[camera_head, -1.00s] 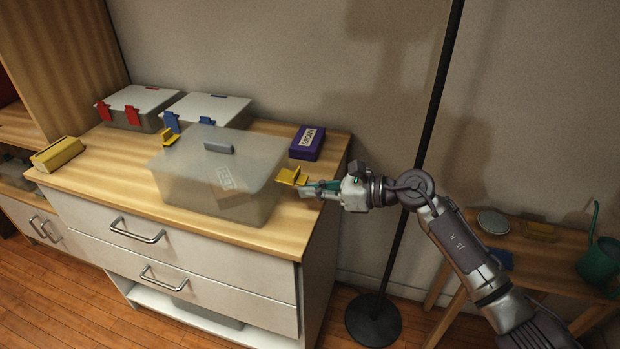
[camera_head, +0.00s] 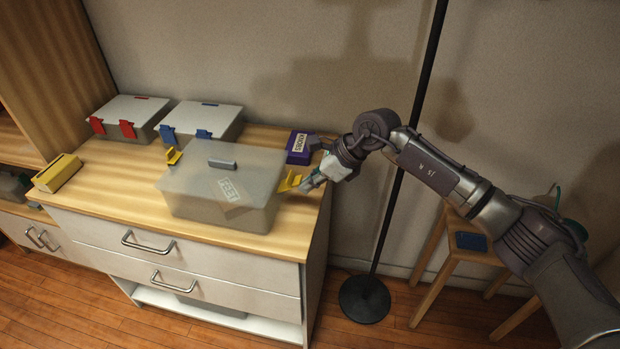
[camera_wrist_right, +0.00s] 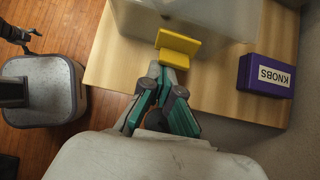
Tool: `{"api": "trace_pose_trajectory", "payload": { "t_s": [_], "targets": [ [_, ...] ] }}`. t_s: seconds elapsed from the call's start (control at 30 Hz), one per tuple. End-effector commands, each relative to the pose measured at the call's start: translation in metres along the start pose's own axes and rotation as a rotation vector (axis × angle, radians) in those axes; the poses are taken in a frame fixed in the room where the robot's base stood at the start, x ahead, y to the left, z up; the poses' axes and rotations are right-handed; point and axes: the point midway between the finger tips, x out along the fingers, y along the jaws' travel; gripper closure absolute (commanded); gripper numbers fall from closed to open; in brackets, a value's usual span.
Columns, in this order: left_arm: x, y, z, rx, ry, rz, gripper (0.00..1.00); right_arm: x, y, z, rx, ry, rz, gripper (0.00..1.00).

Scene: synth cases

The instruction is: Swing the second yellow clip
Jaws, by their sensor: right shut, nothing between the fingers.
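The see-through box (camera_head: 215,200) with a grey handle (camera_head: 222,163) stands on the cabinet top. One yellow clip (camera_head: 174,156) is at its left end. The other yellow clip (camera_head: 288,181) sticks out from its right end; it shows in the wrist view (camera_wrist_right: 178,47) as two angled plates. My right gripper (camera_head: 309,184) is at the outer side of this right clip, shut and empty. In the wrist view its fingertips (camera_wrist_right: 168,70) are together just below the clip; I cannot tell whether they touch it. A small dark part, apparently my left gripper (camera_wrist_right: 18,35), shows at the wrist view's upper left.
A purple KNOBS box (camera_head: 300,148) lies close behind the right clip. Boxes with red clips (camera_head: 135,111) and blue clips (camera_head: 205,115) stand at the back. A yellow case (camera_head: 57,172) lies far left. A black pole (camera_head: 398,180) stands right of the cabinet.

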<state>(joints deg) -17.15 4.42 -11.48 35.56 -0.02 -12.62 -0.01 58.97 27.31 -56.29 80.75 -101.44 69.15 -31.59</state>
Motion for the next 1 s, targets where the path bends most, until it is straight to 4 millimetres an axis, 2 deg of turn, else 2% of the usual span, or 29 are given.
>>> {"api": "trace_pose_trajectory", "payload": {
  "t_s": [0.03, 0.2, 0.5, 0.6, 1.0],
  "targets": [
    [-0.007, 0.0, -0.001, 0.0, 0.0, 0.0, 0.03, -0.005, 0.0, 0.009, -0.006, 0.046, -0.001, 1.0],
    [-0.013, -0.001, -0.001, 0.0, 0.0, -0.001, 0.03, -0.007, 0.0, 0.019, -0.004, 0.208, -0.002, 1.0],
    [-0.012, -0.001, -0.001, 0.0, 0.0, -0.001, 0.03, -0.01, 0.0, 0.036, -0.002, 0.48, -0.005, 1.0],
    [-0.004, -0.002, 0.0, 0.0, -0.001, -0.002, 0.03, -0.008, 0.0, 0.039, 0.0, 0.499, -0.004, 1.0],
    [-0.011, -0.004, 0.0, 0.001, -0.001, -0.005, 0.03, -0.014, 0.0, 0.043, 0.0, 0.493, -0.002, 1.0]
  ]
}}
